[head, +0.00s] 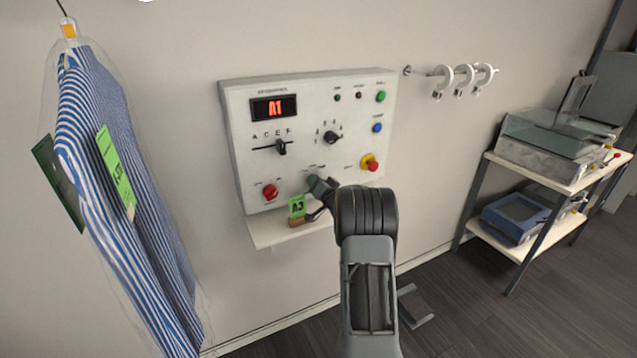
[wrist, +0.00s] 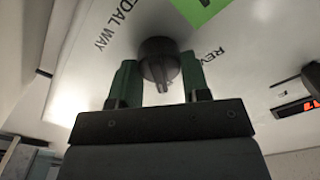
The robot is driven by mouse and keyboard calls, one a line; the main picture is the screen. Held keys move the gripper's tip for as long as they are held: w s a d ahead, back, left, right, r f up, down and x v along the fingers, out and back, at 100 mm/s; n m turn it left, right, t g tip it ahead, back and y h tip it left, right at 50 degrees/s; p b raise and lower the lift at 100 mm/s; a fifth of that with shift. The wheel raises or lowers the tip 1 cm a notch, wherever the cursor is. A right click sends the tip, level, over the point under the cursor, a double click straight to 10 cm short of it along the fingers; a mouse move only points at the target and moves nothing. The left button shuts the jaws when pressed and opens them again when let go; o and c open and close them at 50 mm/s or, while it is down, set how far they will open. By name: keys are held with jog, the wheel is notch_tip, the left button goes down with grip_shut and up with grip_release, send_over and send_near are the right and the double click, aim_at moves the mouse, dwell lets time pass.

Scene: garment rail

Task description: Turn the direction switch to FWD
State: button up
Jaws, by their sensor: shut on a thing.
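The control panel (head: 240,150) is on the wall, with a red A1 display (head: 274,107). In the wrist view, the direction switch (wrist: 158,50) is a dark round knob with a raised ridge, between my gripper's green fingers (wrist: 160,75). REV is printed right of it and partly hidden text ending "DAL WAY" lies left. I cannot read a FWD label or tell the switch's setting. In the head view, my gripper (head: 319,187) is at the panel's lower middle, shut on the switch and mostly covering it.
A green A3 tag (head: 297,206) is by the small shelf (head: 270,234) beside my gripper. Nearby are a red knob (head: 270,191), slider (head: 281,147), black dial (head: 333,137) and red stop button (head: 371,162). A bagged striped shirt (head: 120,180) hangs left; a rack (head: 540,175) stands right.

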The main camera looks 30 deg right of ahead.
jog(key=shift+m, duration=0.5)
jog(key=o, duration=0.9)
jog(key=shift+s, duration=0.1)
jog(key=s+a+b, duration=0.2)
jog(key=s, duration=1.1)
jog(key=shift+s, duration=0.25)
jog(key=shift+d, duration=0.1)
